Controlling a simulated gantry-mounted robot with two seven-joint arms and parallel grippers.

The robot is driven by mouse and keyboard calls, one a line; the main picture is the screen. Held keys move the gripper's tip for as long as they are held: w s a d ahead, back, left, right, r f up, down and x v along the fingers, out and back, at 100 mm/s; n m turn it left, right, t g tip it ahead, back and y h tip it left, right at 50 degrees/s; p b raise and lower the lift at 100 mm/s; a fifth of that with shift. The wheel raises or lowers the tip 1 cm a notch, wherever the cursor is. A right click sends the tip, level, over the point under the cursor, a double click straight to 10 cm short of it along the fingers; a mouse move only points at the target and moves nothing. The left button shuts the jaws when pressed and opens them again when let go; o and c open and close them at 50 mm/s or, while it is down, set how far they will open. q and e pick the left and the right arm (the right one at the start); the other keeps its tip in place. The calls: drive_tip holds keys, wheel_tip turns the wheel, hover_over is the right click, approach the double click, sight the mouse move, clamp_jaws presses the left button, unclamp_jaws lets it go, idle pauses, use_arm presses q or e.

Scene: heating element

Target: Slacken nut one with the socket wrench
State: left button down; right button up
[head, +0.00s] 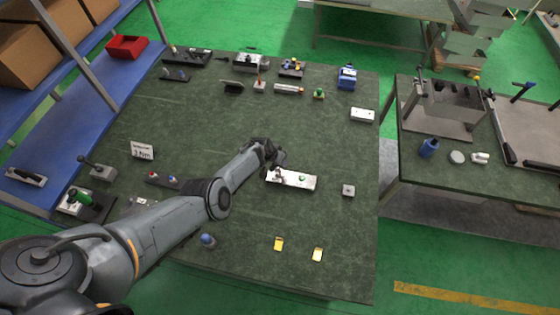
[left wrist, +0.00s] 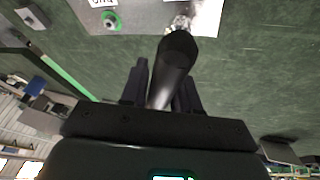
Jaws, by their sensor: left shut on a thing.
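My left gripper (head: 274,160) reaches in from the left over the middle of the green table, at the left end of a pale plate (head: 310,184). In the left wrist view its fingers (left wrist: 162,92) are shut on the socket wrench (left wrist: 176,65), a dark tool. The wrench's head points at a small metal nut or fitting (left wrist: 181,22) on the plate (left wrist: 145,17). The head covers part of it, and I cannot tell whether they touch. My right gripper is not in view.
Two yellow pieces (head: 278,243) and a blue-topped item (head: 208,240) lie nearer the front. A sign (head: 142,151) stands at left. Several tools line the back edge. A second table (head: 440,172) stands right.

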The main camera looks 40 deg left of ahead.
use_arm(q)
drive_tip(key=shift+r, duration=0.3)
wheel_tip(320, 180, up, 2)
drive_tip(key=p, duration=0.2)
drive_tip(key=shift+r+p, duration=0.2)
drive_tip(key=shift+p, duration=0.1)
drive_tip(key=shift+r, duration=0.65)
